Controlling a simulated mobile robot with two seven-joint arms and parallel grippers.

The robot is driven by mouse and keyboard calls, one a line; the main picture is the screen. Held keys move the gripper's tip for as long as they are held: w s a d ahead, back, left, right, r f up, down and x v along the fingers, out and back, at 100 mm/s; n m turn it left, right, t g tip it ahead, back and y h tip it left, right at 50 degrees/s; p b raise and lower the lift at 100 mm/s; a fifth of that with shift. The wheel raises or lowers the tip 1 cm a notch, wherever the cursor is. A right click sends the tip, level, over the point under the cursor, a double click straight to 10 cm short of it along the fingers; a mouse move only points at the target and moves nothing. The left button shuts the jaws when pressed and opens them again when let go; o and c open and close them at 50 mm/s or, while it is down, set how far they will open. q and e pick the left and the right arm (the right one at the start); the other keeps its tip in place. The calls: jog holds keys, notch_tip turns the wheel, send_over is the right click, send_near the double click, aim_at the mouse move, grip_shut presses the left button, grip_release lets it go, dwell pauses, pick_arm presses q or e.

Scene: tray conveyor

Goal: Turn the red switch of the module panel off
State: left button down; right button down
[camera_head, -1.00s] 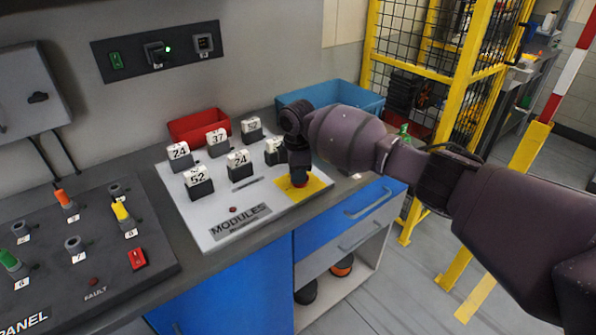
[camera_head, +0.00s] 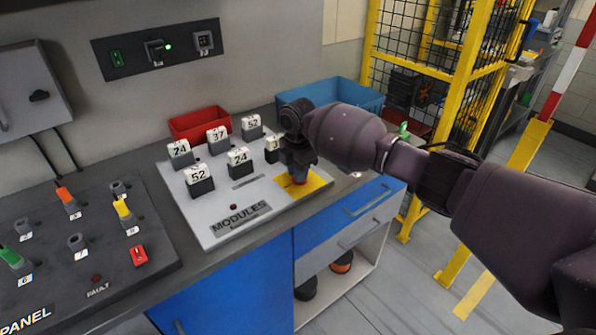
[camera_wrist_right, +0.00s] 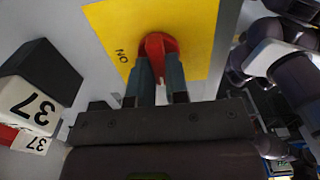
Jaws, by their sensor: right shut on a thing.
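The module panel (camera_head: 217,233) is a light grey board marked MODULES, lying on the counter. Its red switch (camera_wrist_right: 158,44) sits on a yellow plate (camera_wrist_right: 105,24), which also shows in the head view (camera_head: 316,183). Upside-down lettering reading ON is on the plate beside the switch. My right gripper (camera_wrist_right: 160,75) points down at the plate and is shut on the red switch, one finger on each side. In the head view the right gripper (camera_head: 299,173) hides most of the switch. My left gripper is not in view.
Several numbered black modules (camera_head: 200,184) stand on the panel beside the gripper. A red bin (camera_head: 199,124) and a blue bin (camera_head: 345,97) stand behind.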

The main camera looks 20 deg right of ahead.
jog(key=shift+a, duration=0.1)
jog(key=c, duration=1.1)
grip_release()
jog(key=shift+r, duration=0.1)
notch_tip(320, 180, up, 11)
jog(key=shift+f+p, duration=0.15)
jog(key=shift+p, duration=0.2)
